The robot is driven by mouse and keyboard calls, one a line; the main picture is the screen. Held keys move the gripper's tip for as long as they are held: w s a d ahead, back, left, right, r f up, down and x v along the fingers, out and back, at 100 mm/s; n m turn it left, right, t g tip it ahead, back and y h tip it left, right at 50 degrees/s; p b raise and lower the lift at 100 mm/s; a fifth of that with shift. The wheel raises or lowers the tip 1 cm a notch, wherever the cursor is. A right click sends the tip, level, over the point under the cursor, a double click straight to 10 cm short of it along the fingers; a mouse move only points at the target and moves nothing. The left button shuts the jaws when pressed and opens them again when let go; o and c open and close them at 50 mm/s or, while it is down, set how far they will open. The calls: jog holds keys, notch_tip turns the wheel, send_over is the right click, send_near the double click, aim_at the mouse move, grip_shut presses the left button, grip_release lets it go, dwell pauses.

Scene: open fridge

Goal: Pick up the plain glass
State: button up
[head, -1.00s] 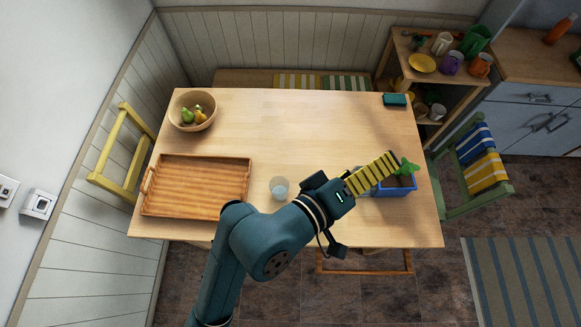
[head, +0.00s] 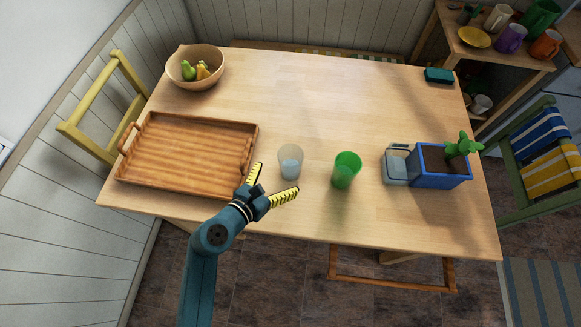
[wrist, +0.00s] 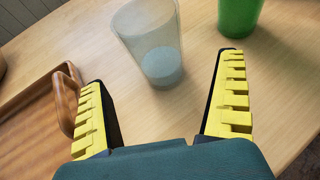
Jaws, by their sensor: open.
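The plain glass (head: 290,161) is clear and stands upright on the wooden table, with a bluish-grey layer at its bottom. In the wrist view the glass (wrist: 150,40) stands ahead of my fingers, a little left of the middle of the gap between them. My gripper (head: 277,181) is open and empty at the front side of the glass, with its yellow ribbed fingers spread. In the wrist view my gripper (wrist: 158,90) shows one finger on each side, neither touching the glass.
A green glass (head: 346,170) stands right of the plain glass. A wooden tray (head: 190,187) lies close on the left. A clear container (head: 396,166) and a blue planter (head: 440,165) stand further right. A fruit bowl (head: 195,84) and a teal block (head: 438,75) are further back.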

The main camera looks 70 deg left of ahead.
aim_at(296, 160)
jog(key=b+x, duration=0.3)
jog(key=x, duration=0.5)
jog(key=shift+s+a, duration=0.15)
jog(key=shift+s, duration=0.05)
jog(key=shift+r, duration=0.1)
jog(key=c, duration=1.3)
notch_tip(296, 160, up, 10)
jog(key=p, duration=0.6)
jog(key=shift+c, duration=0.2)
